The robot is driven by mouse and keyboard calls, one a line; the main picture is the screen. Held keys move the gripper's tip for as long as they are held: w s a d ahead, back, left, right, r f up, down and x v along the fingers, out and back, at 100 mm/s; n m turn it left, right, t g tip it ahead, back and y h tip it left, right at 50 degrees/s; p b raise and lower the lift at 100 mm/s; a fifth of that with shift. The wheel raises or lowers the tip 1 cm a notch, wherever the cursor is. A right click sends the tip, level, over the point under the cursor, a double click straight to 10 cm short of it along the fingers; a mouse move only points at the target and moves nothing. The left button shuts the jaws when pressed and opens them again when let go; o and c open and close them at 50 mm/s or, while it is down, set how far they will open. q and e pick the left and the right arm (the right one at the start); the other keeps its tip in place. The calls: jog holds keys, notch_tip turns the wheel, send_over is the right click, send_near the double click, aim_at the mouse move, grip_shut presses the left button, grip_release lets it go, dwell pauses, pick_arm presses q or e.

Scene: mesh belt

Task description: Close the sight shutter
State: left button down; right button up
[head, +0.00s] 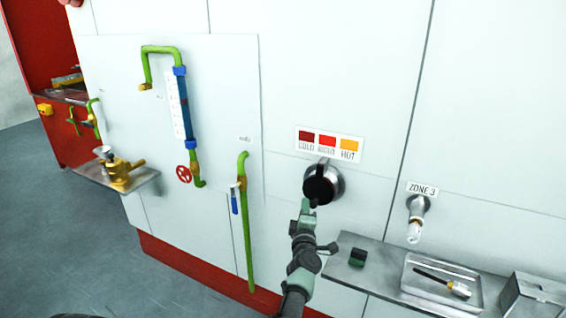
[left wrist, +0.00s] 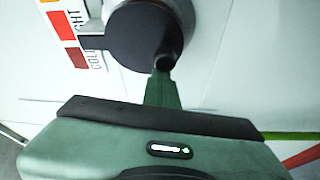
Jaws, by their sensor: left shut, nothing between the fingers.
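The sight shutter is a dark disc (head: 319,190) over a round silver-rimmed port (head: 338,178) on the white wall, below a colour label. In the left wrist view the shutter disc (left wrist: 145,35) has a small dark knob (left wrist: 166,61) at its lower edge, and the disc hides much of the port. I cannot tell whether it covers the opening fully. My left gripper (head: 309,204) is shut and empty, just below the shutter. In the left wrist view its narrow fingers (left wrist: 163,78) reach the knob; touching or just apart is unclear. My right gripper is not in view.
A capped fitting (head: 417,218) sticks out under the ZONE 3 label. Green pipes (head: 246,235) and a small brass-laden shelf (head: 145,183) project at left.

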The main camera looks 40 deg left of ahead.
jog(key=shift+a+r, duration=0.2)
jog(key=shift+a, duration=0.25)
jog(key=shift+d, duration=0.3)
